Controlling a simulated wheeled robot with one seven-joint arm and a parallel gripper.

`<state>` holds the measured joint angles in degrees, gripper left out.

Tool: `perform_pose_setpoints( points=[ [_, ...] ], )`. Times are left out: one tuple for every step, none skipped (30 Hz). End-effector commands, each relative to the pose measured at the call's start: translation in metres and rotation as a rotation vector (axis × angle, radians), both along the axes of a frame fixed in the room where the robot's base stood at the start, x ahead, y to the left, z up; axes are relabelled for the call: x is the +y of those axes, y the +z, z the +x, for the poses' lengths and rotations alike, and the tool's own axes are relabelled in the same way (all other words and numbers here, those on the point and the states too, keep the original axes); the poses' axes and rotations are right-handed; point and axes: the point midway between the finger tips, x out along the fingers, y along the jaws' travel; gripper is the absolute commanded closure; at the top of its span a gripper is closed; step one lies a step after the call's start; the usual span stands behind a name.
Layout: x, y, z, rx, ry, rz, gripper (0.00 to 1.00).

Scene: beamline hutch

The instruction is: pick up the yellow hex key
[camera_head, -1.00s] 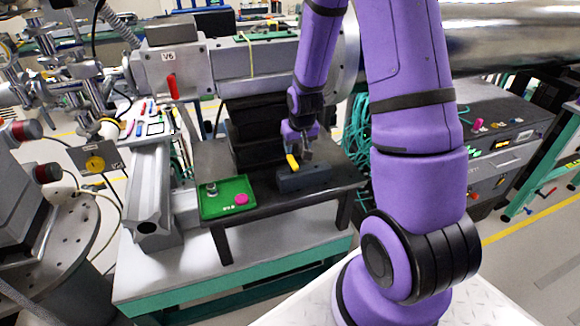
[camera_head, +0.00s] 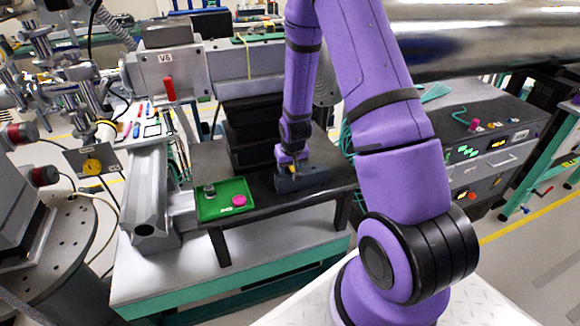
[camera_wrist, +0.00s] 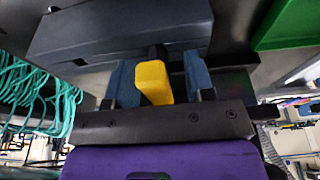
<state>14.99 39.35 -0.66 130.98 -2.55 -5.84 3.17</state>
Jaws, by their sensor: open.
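The yellow hex key shows in the wrist view (camera_wrist: 153,82) as a thick yellow handle between the two blue-grey fingers of my gripper (camera_wrist: 160,75). It looks close to the left finger, with a gap to the right one. My gripper is open. In the head view, my gripper (camera_head: 290,166) is pointed down over the dark grey block (camera_head: 302,180) on the black stand. Only a small bit of the yellow key is visible there; the rest is hidden by my gripper. The block also spans the top of the wrist view (camera_wrist: 110,30).
A green tray (camera_head: 216,213) with a pink round piece (camera_head: 239,200) and a small metal part (camera_head: 209,190) lies to the left on the black stand (camera_head: 275,204). A dark stack (camera_head: 250,135) stands behind. Teal cables (camera_wrist: 35,95) hang at the left of the wrist view.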

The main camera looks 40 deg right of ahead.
Motion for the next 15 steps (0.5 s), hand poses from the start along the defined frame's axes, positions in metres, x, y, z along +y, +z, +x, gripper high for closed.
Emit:
perform_pose_setpoints(
  points=[
    [-0.0002, -0.001, 0.0002, 0.0, 0.0, 0.0, 0.51],
    [-0.0002, -0.0012, 0.0003, 0.0, 0.0, 0.0, 0.51],
    [-0.0002, -0.001, 0.0003, 0.0, 0.0, 0.0, 0.51],
    [-0.0002, -0.0009, 0.0003, 0.0, 0.0, 0.0, 0.51],
    [-0.0002, -0.0008, 0.0003, 0.0, 0.0, 0.0, 0.51],
    [-0.0002, -0.0008, 0.0003, 0.0, 0.0, 0.0, 0.51],
    [-0.0002, -0.0008, 0.0004, 0.0, 0.0, 0.0, 0.53],
    [-0.0002, -0.0007, 0.0003, 0.0, 0.0, 0.0, 0.6],
    [-0.0002, -0.0007, 0.0003, 0.0, 0.0, 0.0, 0.69],
    [-0.0001, -0.0007, 0.0004, 0.0, 0.0, 0.0, 0.76],
    [-0.0001, -0.0007, 0.0004, 0.0, 0.0, 0.0, 0.83],
    [-0.0002, -0.0006, 0.0002, 0.0, 0.0, 0.0, 0.92],
    [-0.0002, -0.0006, 0.0003, 0.0, 0.0, 0.0, 0.99],
    [-0.0002, -0.0006, 0.0003, 0.0, 0.0, 0.0, 1.0],
    [-0.0001, -0.0006, 0.0004, 0.0, 0.0, 0.0, 1.0]
  ],
)
